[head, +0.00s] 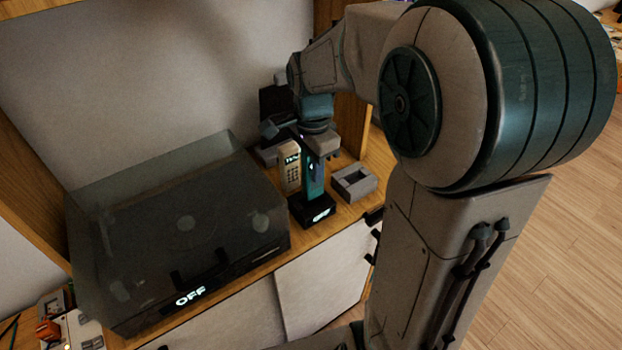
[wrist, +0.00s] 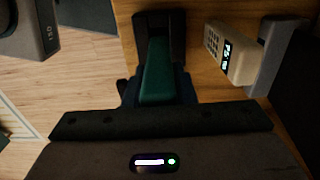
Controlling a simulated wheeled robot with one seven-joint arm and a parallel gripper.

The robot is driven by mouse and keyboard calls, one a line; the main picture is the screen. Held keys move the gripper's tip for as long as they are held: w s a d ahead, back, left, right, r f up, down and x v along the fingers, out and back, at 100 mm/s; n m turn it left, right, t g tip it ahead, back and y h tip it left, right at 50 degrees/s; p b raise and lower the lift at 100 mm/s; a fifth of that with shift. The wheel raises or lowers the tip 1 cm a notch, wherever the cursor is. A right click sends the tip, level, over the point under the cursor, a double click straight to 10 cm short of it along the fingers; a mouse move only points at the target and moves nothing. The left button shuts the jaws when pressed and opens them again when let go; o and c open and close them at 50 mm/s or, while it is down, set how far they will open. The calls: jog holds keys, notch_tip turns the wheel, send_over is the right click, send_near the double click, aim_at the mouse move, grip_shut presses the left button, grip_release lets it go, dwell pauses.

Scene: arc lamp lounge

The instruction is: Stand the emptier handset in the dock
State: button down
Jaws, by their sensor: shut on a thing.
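A teal handset (head: 314,185) stands upright in the head view. My gripper (head: 313,158) is shut on its upper part. Its lower end meets the black dock (head: 299,207), which has a lit label on its front. In the wrist view my gripper (wrist: 158,92) holds the teal handset (wrist: 158,65), and its far end lies between the dark walls of the dock (wrist: 174,22). I cannot tell whether it rests fully on the dock's floor. A beige handset (head: 290,170) with keys and a lit display stands just left of the teal one; it also shows in the wrist view (wrist: 228,55).
A turntable under a smoky cover (head: 180,230), marked OFF, fills the left of the wooden cabinet top. A small open grey box (head: 354,182) sits right of the dock. A grey block (wrist: 270,55) stands beside the beige handset. Free room around the dock is narrow.

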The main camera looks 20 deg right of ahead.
jog(key=shift+a+f, duration=0.1)
jog(key=shift+f, duration=2)
jog(key=shift+f+b, duration=0.25)
jog(key=shift+b, duration=0.1)
jog(key=c, duration=1.2)
grip_release()
jog(key=shift+r, duration=0.1)
notch_tip(320, 180, up, 8)
jog(key=p, duration=0.1)
